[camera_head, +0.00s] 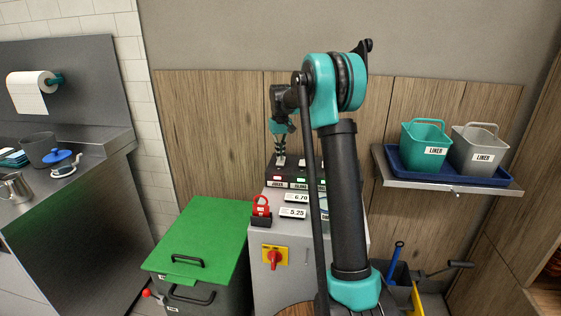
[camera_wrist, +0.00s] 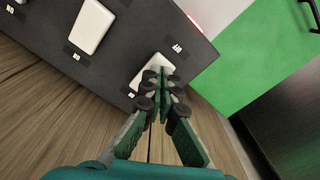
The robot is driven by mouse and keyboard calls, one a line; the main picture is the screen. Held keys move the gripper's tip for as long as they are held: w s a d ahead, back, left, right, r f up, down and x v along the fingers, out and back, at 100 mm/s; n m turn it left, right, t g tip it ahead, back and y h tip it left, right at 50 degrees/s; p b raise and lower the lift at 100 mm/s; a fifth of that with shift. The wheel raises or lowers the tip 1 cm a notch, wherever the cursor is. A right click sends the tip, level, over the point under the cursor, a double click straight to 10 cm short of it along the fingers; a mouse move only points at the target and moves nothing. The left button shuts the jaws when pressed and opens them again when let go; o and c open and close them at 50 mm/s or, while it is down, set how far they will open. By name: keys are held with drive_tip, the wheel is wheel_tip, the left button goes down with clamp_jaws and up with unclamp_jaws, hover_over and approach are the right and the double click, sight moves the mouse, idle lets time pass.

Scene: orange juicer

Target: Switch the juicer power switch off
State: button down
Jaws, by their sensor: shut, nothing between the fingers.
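The dark switch panel (camera_head: 297,172) stands on top of the grey cabinet, and its leftmost label (camera_head: 277,184) seems to read "JUICER". In the wrist view the white rocker switch (camera_wrist: 150,70) at the panel's right end is partly covered by my fingers. My gripper (camera_head: 281,159) is shut and empty, pointing down at the panel's left end in the head view. In the wrist view the gripper's fingertips (camera_wrist: 166,86) overlap that switch's lower right part. I cannot tell whether they touch it or which way it is tipped.
Another white switch (camera_wrist: 90,26) sits farther along the panel. A red padlock (camera_head: 262,206) and a yellow plate with a red knob (camera_head: 274,258) are on the grey cabinet (camera_head: 290,240). A green lid (camera_head: 203,238) lies left. A shelf (camera_head: 455,188) with two buckets is right.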

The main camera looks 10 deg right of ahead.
sight(280, 162)
drive_tip(key=shift+r, duration=2.9)
